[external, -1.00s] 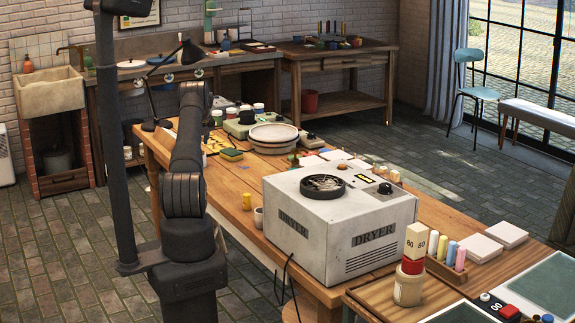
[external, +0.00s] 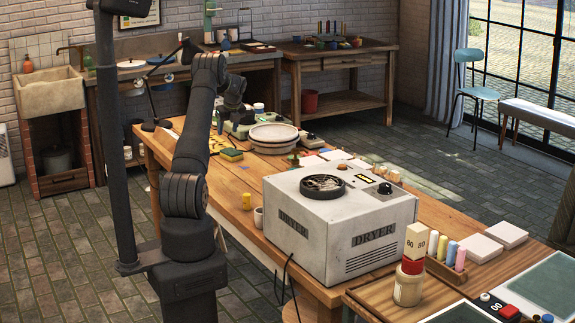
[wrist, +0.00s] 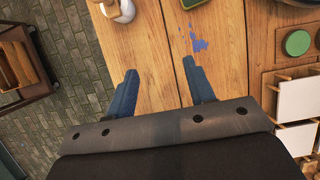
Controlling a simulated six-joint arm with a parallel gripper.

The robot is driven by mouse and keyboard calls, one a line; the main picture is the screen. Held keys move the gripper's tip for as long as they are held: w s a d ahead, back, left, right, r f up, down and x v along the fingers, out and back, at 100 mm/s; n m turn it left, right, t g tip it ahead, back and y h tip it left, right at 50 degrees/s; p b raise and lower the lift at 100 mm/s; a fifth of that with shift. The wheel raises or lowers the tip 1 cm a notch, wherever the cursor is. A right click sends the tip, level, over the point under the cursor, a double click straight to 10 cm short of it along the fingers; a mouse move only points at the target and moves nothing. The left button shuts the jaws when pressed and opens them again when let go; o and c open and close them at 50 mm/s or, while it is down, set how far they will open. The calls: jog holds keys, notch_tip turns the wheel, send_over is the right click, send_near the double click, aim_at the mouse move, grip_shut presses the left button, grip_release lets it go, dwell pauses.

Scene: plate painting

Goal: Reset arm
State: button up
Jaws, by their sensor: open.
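My gripper (wrist: 157,85) shows in the wrist view with its two blue fingers spread apart and nothing between them. It hangs above the bare wooden tabletop (wrist: 152,55), near the table's left edge in that view. In the external view my arm rises from its base at the left and bends over the far part of the table (external: 205,155).
A white dryer (external: 340,225) stands on the table's near half. Stacked round plates (external: 273,133) sit farther back. In the wrist view a blue paint mark (wrist: 198,42), a green round lid (wrist: 297,43) and white tiles (wrist: 299,98) lie at the right. A white object (wrist: 118,10) is at the top.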

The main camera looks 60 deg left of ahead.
jog(key=s+d+f, duration=0.2)
jog(key=d+f, duration=0.1)
jog(key=d, duration=0.9)
jog(key=s+d+f, duration=0.2)
jog(key=d+f, duration=0.2)
jog(key=d, duration=0.9)
jog(key=shift+s, duration=0.15)
